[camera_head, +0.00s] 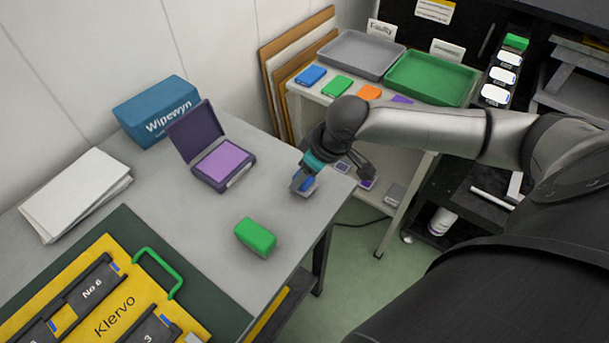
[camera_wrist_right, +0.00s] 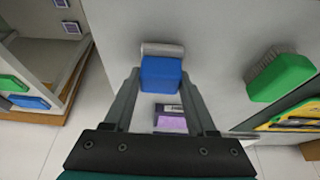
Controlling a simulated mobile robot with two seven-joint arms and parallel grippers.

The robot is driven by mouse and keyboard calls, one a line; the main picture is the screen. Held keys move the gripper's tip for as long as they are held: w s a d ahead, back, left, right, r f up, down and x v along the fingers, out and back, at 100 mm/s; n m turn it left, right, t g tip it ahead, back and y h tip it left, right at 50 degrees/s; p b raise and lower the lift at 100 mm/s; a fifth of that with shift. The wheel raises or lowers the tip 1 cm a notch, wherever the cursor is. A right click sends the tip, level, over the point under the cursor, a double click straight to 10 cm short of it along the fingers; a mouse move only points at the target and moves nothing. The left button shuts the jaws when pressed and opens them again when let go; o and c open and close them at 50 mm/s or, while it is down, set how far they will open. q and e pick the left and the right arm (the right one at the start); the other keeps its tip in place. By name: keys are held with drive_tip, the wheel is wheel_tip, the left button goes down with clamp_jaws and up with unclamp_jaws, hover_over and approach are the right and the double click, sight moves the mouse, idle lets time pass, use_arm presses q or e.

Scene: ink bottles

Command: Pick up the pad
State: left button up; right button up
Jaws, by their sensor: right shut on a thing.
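My right gripper (camera_head: 305,180) is over the right edge of the grey table (camera_head: 200,260). It is shut on a small blue-backed pad (camera_head: 306,184) with a light grey face. In the right wrist view the blue pad (camera_wrist_right: 161,74) sits between the fingertips of my right gripper (camera_wrist_right: 162,80), its grey rounded face pointing away from me. I cannot tell whether it touches the table. An open dark purple ink pad case (camera_head: 222,164) with a lilac surface stands left of the gripper; it also shows between the fingers in the wrist view (camera_wrist_right: 172,122). My left gripper is not in view.
A green-backed brush (camera_head: 256,237) lies nearer on the table. A blue Wipewyn box (camera_head: 157,110), white sheets (camera_head: 75,192) and a yellow Klervo board (camera_head: 105,300) are also there. Behind, a stand holds a grey tray (camera_head: 360,54) and a green tray (camera_head: 430,78).

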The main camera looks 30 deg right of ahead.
wheel_tip(320, 180, up, 19)
drive_tip(key=p, duration=0.4)
drive_tip(key=shift+f, duration=0.1)
